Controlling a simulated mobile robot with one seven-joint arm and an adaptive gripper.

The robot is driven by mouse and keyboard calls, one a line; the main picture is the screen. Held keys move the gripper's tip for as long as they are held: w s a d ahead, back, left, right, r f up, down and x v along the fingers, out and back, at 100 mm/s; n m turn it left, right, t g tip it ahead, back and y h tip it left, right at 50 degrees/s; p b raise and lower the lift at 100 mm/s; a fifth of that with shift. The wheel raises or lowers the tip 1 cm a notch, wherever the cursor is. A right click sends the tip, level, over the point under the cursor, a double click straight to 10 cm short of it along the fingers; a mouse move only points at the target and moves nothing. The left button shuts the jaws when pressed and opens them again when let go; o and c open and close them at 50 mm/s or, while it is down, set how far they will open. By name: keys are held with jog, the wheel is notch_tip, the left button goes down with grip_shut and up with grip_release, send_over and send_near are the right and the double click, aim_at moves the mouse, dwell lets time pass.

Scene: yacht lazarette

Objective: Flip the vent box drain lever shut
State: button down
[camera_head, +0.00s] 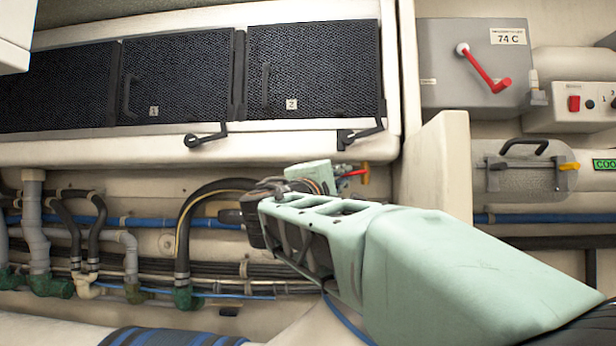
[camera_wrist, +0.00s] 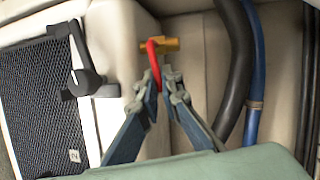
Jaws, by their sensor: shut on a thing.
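The drain lever is a small red handle (camera_head: 353,173) on a brass valve (camera_head: 365,176), under the right end of the vent box (camera_head: 270,140). In the wrist view the red handle (camera_wrist: 153,60) runs from the brass valve (camera_wrist: 172,45) down between my fingertips. My gripper (camera_wrist: 159,84) is shut on the handle's free end. In the head view my gripper (camera_head: 338,172) reaches in from the right, with its fingers close beside the valve. The handle's lower end is partly hidden by the fingers.
Vent latches (camera_head: 206,136) and (camera_head: 360,134) hang at the box's lower edge, one close to my gripper in the wrist view (camera_wrist: 83,75). Hoses (camera_head: 215,185) and pipes run below. A cream partition (camera_head: 436,165) stands to the right. A grey box with a red lever (camera_head: 485,70) is beyond it.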

jog(key=shift+r+m, duration=0.25)
jog(key=shift+m, duration=0.35)
jog(key=c, duration=2.4)
grip_release()
jog(key=shift+f, duration=0.15)
